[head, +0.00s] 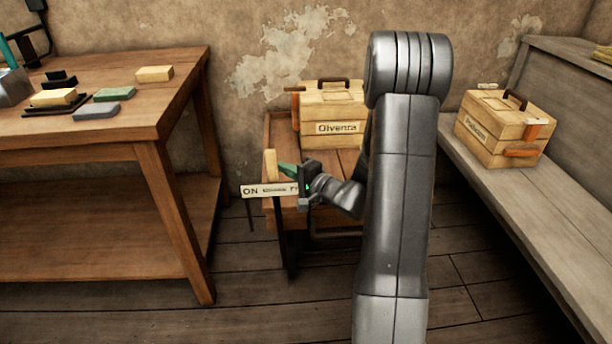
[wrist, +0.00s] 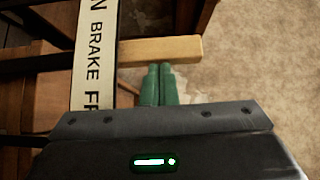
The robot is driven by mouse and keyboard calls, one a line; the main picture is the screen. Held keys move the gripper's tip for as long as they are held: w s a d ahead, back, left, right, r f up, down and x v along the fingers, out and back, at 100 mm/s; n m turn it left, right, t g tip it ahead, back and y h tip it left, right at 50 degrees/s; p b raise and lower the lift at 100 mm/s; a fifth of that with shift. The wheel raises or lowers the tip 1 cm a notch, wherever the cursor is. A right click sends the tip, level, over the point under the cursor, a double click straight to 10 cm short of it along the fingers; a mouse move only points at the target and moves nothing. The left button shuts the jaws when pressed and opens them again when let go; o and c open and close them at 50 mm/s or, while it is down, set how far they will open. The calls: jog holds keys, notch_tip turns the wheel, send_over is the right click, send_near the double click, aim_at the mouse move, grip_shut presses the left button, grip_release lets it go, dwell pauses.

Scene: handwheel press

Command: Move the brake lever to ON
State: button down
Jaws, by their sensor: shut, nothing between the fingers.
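The brake lever (head: 270,164) is a pale wooden handle standing upright behind a white label plate (head: 251,191). The plate reads ON at its left end; its right end is partly hidden by my gripper. The lever stands near the middle word, a little right of ON. In the wrist view the lever (wrist: 175,49) lies across the top, beside the plate (wrist: 92,60) lettered BRAKE. My gripper (head: 284,167) has green fingers, shut and empty, to the right of the lever. In the wrist view the fingertips (wrist: 157,68) are at the lever's side, very close; contact cannot be told.
A wooden crate marked Olvenra (head: 335,108) sits on the low wooden stand behind the lever. A workbench (head: 110,140) with several blocks is at left. Another crate (head: 490,135) rests on a grey bench (head: 550,215) at right. Open floor lies in front.

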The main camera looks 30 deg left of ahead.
jog(key=s+a+n+h+b, duration=0.1)
jog(key=s+a+b, duration=0.2)
jog(key=a+b, duration=0.1)
jog(key=shift+s+a, duration=0.3)
jog(key=shift+a, duration=0.55)
jog(key=shift+s+a, duration=0.1)
jog(key=d, duration=0.1)
jog(key=w+d+r, duration=0.1)
jog(key=w+d, duration=0.1)
jog(key=d, duration=0.1)
jog(key=shift+w+r, duration=0.15)
jog(key=shift+r, duration=0.1)
jog(key=p+v, duration=0.1)
jog(key=v, duration=0.8)
jog(key=shift+d+r, duration=0.25)
jog(key=shift+d, duration=0.1)
